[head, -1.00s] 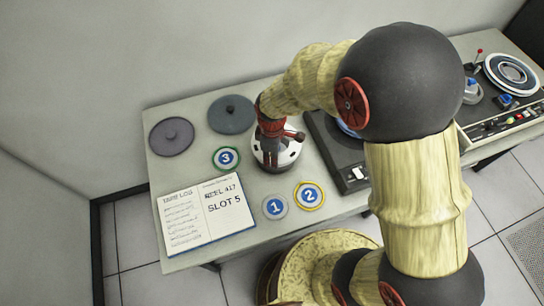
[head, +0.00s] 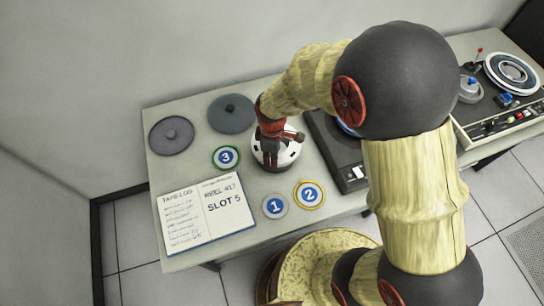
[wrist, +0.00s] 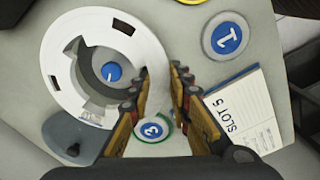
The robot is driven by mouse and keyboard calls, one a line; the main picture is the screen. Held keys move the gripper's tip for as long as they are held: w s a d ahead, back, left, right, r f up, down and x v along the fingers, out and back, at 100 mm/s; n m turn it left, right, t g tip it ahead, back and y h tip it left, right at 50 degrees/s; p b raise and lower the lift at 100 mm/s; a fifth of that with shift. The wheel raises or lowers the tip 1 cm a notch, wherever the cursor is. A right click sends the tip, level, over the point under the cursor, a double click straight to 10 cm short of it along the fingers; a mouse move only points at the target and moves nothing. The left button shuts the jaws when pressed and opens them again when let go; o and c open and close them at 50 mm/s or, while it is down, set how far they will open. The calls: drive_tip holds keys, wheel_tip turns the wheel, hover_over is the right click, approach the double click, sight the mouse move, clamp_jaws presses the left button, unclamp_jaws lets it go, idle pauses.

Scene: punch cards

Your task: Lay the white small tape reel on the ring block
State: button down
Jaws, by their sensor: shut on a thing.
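The white small tape reel (wrist: 62,88) is a flat white ring with dark slots, large at the left of the wrist view. In the head view the white reel (head: 291,154) shows under my gripper (head: 270,140), which partly covers it. My gripper (wrist: 163,95) is shut on the reel's rim, with a finger on each side. A small blue round piece (wrist: 112,72) shows through the reel's opening. I cannot single out the ring block; it may be hidden under the reel or gripper. Whether the reel touches anything below is unclear.
Round labels numbered 1 (head: 275,206), 2 (head: 309,195) and 3 (head: 226,158) lie around the gripper. An open log book (head: 205,212) lies at the front left. Two dark grey discs (head: 171,136) (head: 231,113) lie behind. A dark deck (head: 334,150) is close on the right.

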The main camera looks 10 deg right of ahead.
drive_tip(key=shift+f+b, duration=1.25)
drive_tip(key=shift+f, duration=1.15)
idle(0.7)
drive_tip(key=c, duration=1.7)
unclamp_jaws()
drive_tip(key=shift+o, duration=0.7)
drive_tip(key=c, duration=0.4)
drive_tip(key=shift+o, duration=0.2)
drive_tip(key=shift+r, duration=0.15)
drive_tip(key=shift+r+p, duration=3.4)
drive_tip(key=shift+r, duration=1)
